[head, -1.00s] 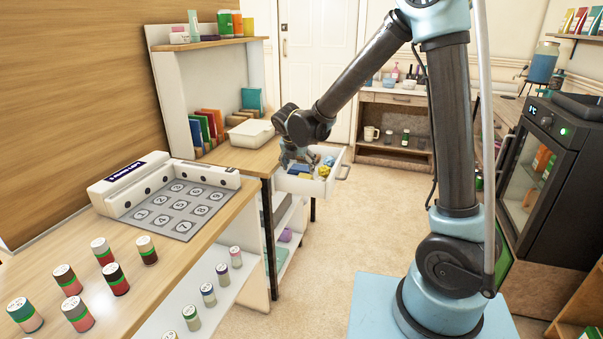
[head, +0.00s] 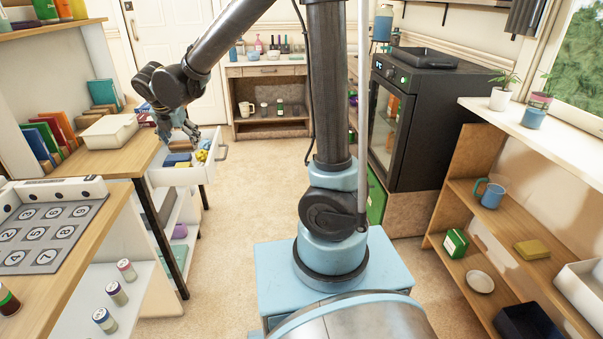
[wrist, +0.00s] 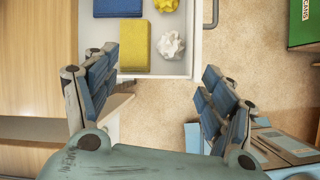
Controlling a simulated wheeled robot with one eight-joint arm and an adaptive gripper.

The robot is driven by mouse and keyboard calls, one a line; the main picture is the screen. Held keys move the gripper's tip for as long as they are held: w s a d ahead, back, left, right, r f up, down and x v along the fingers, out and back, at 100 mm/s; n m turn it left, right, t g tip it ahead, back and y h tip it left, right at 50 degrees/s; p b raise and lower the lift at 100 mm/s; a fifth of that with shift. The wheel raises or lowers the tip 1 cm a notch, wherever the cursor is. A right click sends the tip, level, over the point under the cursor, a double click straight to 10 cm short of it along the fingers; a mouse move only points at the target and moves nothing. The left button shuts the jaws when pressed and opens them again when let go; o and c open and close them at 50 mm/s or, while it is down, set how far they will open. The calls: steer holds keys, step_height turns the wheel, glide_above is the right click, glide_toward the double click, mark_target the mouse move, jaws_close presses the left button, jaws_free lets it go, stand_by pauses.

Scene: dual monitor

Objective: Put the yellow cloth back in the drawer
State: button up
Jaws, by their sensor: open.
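The white drawer (head: 172,178) stands open at the left; its front wall also shows at the top of the wrist view (wrist: 155,76). In it lie a yellow block-like folded piece (wrist: 134,43), a blue one (wrist: 117,8), a yellow crumpled ball (wrist: 166,5) and a white crumpled ball (wrist: 171,45). A flat yellow folded piece, cloth-like, (head: 532,249) lies on the right wooden shelf; I cannot tell which yellow piece is the cloth. My gripper (head: 190,137) is above the drawer, open and empty; in the wrist view its fingers (wrist: 160,85) are spread near the drawer's front edge.
The right shelf unit (head: 512,207) holds a blue mug (head: 490,194), a green box (head: 455,243) and a white bowl (head: 480,282). A black oven-like cabinet (head: 425,120) stands behind it. Carpet (head: 240,200) between drawer and my base is clear.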

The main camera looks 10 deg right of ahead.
steer(key=s+d+r+m+g, duration=0.1)
steer(key=s+d+m, duration=0.2)
steer(key=d+m, duration=0.8)
steer(key=s+d+r+m+g, duration=0.1)
steer(key=s+d+m, duration=0.25)
steer(key=d, duration=1.25)
steer(key=s+d+f+m, duration=0.4)
steer(key=s+d+m, duration=0.2)
steer(key=s+m, duration=0.2)
steer(key=s+d+f+m+g, duration=0.1)
steer(key=s+d+f+m, duration=0.2)
steer(key=s+d+m, duration=0.4)
steer(key=s+m, duration=0.1)
steer(key=m, duration=0.2)
steer(key=shift+f, duration=0.35)
steer(key=shift+w+f, duration=0.2)
steer(key=shift+w, duration=0.2)
steer(key=shift+c, duration=0.6)
